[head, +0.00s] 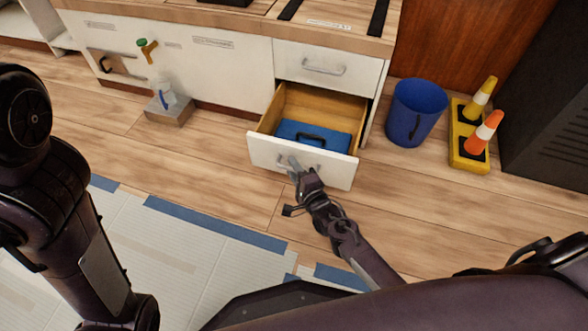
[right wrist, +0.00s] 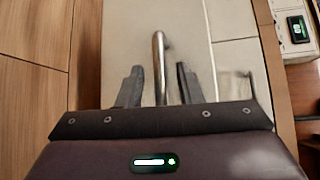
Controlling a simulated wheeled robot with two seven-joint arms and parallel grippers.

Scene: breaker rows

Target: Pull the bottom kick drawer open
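The bottom drawer (head: 262,151) is white-fronted with a wooden inside and stands pulled out below a shut upper drawer (head: 336,70). Its metal bar handle (right wrist: 158,50) shows in the right wrist view. In the right wrist view, the fingers of my right gripper (right wrist: 160,86) stand apart on both sides of the handle bar, with gaps showing. The gripper hides part of the handle in the head view. My left arm is at the left; its gripper is out of view.
A blue case (head: 300,130) with a dark handle lies in the drawer. A blue bin (head: 415,112) and a yellow base with cones (head: 468,134) stand to the right. A spray bottle sits on a grey block (head: 170,110) to the left.

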